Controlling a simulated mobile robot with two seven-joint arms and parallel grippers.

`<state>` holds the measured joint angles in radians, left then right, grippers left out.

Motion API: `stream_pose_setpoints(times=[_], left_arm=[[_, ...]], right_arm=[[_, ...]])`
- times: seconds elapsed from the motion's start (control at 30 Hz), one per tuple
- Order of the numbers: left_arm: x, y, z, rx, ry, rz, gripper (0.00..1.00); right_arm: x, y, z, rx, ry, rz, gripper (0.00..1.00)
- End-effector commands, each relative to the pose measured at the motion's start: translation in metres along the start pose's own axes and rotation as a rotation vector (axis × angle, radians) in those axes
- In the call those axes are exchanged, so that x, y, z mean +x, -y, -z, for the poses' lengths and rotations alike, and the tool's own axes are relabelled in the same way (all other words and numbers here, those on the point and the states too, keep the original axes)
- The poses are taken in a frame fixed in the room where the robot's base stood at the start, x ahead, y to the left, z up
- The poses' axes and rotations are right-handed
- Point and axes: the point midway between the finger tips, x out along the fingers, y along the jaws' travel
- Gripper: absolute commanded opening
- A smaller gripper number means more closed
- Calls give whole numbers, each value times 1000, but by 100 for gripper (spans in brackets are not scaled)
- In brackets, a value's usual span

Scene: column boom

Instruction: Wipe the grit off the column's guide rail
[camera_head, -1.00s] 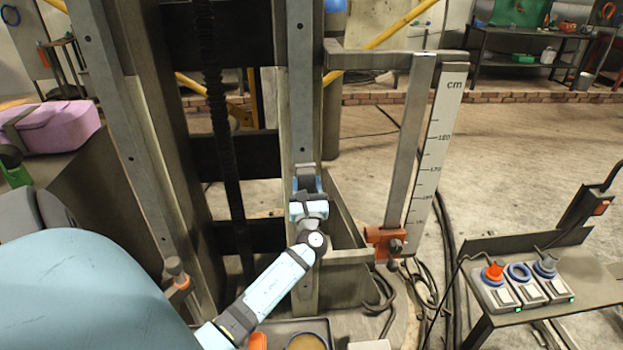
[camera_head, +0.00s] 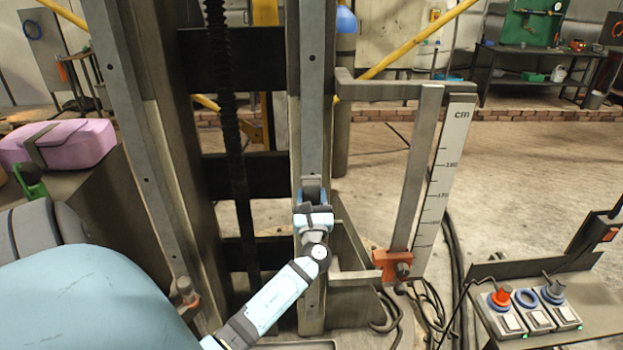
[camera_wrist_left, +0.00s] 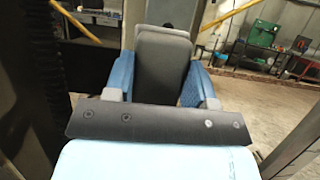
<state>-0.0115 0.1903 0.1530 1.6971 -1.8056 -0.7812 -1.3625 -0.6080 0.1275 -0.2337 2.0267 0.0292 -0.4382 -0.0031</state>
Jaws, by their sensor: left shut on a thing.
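The column's guide rail (camera_head: 313,110) is the upright grey metal strip in the middle of the head view. My left gripper (camera_head: 313,197) is at the rail's lower half, in front of its face. In the left wrist view it is shut on a dark grey block (camera_wrist_left: 163,75), with a blue finger on each side of it. The block's far end points at the rail; whether it touches cannot be told. I cannot make out grit on the rail. My right gripper is out of view.
Right of the rail stand an orange clamp (camera_head: 392,265) on a post and a white cm scale (camera_head: 446,180). Cables lie on the floor below. A control box with knobs (camera_head: 528,310) is at lower right. A pink case (camera_head: 65,145) is at left.

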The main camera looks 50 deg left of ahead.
Motion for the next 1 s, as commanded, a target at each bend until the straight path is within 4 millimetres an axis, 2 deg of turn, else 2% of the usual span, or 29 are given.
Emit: stream_pose_setpoints(times=[0.17,0.63,1.0], left_arm=[[-8,0,-3,0,-1,1,24],[-51,1,-20,0,-2,2,24],[-56,0,-23,1,-1,1,24]], right_arm=[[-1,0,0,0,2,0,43],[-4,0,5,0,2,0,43],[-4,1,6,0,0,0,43]])
